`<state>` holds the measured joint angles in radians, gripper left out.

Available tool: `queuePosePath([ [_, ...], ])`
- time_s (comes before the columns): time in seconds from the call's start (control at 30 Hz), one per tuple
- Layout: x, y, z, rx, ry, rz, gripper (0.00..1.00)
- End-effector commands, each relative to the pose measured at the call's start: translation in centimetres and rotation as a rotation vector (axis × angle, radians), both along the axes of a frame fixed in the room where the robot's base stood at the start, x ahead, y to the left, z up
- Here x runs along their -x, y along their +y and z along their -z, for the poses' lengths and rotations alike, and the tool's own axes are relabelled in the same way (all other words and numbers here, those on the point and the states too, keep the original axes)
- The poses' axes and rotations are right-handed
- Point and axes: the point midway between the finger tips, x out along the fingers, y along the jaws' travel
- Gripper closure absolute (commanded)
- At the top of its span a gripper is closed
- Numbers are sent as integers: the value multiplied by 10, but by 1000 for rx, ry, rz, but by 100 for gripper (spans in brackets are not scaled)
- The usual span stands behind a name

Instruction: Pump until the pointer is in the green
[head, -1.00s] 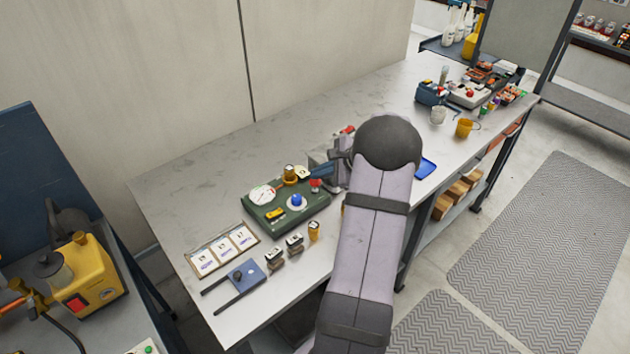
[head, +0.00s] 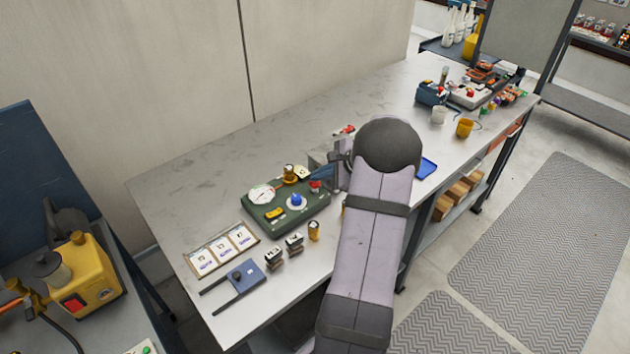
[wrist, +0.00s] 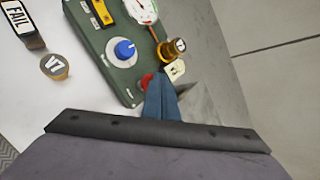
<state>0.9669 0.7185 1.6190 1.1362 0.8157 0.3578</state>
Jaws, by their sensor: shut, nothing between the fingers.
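A green box (head: 262,219) on the bench carries a round white gauge (head: 263,194), a blue knob (head: 296,201), a red button (head: 315,186) and a brass fitting (head: 289,175). In the wrist view the gauge (wrist: 141,10) is cut by the top edge; I cannot read where its pointer stands against the green. My gripper (wrist: 164,82) has its blue fingers shut and empty, tips beside the red button (wrist: 146,80) and a cream tag (wrist: 175,70). I cannot tell whether they touch the button. The blue knob (wrist: 124,50) is clear of the fingers.
A blue tray (head: 427,168) is right of my arm. Bare bench lies behind the box.

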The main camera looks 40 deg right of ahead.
Motion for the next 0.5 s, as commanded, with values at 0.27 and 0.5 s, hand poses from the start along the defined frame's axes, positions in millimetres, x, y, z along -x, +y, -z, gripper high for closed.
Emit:
queuePosePath([
  [0.27, 1, 0, 5, -1, 2, 0, 100],
  [0.5, 1, 0, 8, -1, 2, 0, 100],
])
